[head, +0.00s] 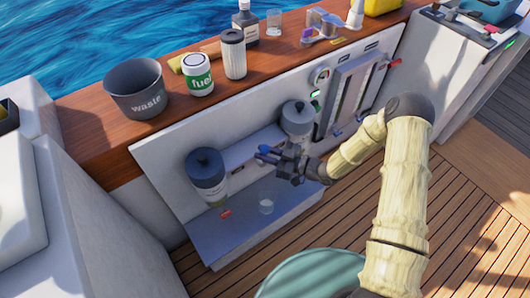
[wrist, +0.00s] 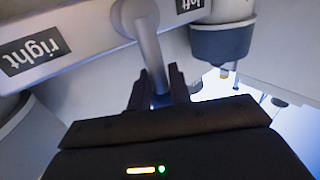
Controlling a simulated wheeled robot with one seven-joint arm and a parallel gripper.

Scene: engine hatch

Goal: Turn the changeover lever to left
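The changeover lever (wrist: 151,55) is a grey handle on a round hub, seen close up in the wrist view. It lies between an upside-down "right" label (wrist: 35,49) and an upside-down "left" label (wrist: 188,4), and points at neither. Its end shows blue between the two dark fingers of my gripper (wrist: 159,82). The fingers stand close on either side and look shut on that end. In the head view my gripper (head: 272,156) is at the panel between two dark-topped canisters; the lever is hard to make out there.
One canister (head: 206,175) stands left of my gripper and another (head: 297,118) is close behind it. A small clear cup (head: 266,205) and a red item (head: 225,213) are on the lower shelf (head: 210,243).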

